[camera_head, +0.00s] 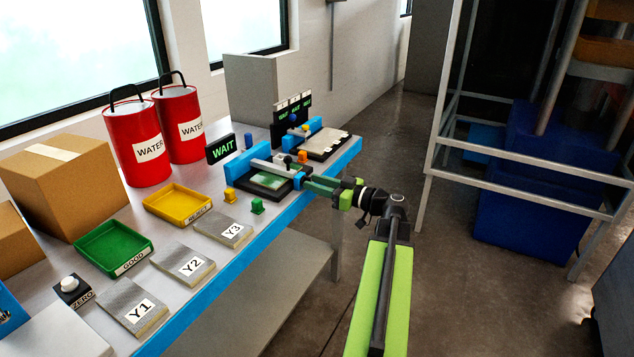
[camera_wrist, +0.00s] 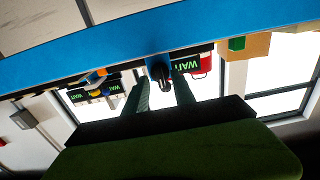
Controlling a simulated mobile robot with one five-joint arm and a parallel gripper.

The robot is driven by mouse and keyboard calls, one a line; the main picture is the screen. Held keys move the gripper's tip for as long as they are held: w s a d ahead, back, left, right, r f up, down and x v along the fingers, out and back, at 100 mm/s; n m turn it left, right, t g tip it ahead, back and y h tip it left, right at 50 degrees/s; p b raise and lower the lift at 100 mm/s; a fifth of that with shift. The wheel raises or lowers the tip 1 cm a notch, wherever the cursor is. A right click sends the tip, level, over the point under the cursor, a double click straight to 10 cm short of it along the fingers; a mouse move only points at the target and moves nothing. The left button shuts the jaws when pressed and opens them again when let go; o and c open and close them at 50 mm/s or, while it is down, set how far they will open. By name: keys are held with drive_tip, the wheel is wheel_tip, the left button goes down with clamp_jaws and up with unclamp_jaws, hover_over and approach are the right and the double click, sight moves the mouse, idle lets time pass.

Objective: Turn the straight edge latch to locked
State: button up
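A fixture with a dark base (camera_head: 262,186), a pale green plate and a grey straight edge bar (camera_head: 270,167) stands near the blue table edge. My gripper (camera_head: 308,184) reaches in from the right, close to that end. In the wrist view, which is upside down, my gripper (camera_wrist: 160,95) has its two fingers apart. A black knob-like part (camera_wrist: 160,73) shows between them in the picture; I cannot tell whether either finger touches it.
A WAIT sign (camera_head: 221,148) stands behind the fixture. A second, similar fixture (camera_head: 322,143) is farther along the table. Yellow (camera_head: 229,195) and green (camera_head: 257,206) small blocks sit nearby. A yellow tray (camera_head: 177,204), green tray (camera_head: 114,247) and red water drums (camera_head: 137,143) are to the left.

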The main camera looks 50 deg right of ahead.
drive_tip(key=shift+w+a, duration=0.1)
drive_tip(key=shift+w, duration=0.15)
